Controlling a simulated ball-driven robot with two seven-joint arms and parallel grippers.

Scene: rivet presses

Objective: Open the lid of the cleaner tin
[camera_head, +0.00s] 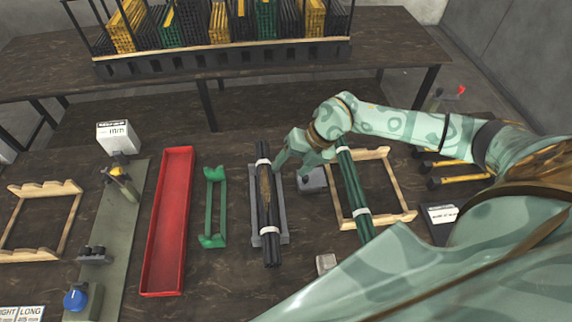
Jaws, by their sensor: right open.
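A small grey box-shaped tin (313,182) stands on the dark bench between the grey cradle and the right wooden frame. It looks like the cleaner tin, but no label on it is readable. My right gripper (289,170) is open, with its fingers pointing down and left, just above and left of the tin. My right wrist and fingers hide part of the tin's top, so I cannot tell how its lid sits. I cannot tell whether a finger touches it. My left gripper is not in view.
A grey cradle (284,222) holding a dark rod bundle lies left of the tin. A green rod bundle (352,190) crosses a wooden frame (402,187) at right. A small pale block (326,263) lies in front. A green holder (215,205) and red tray (168,222) are further left.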

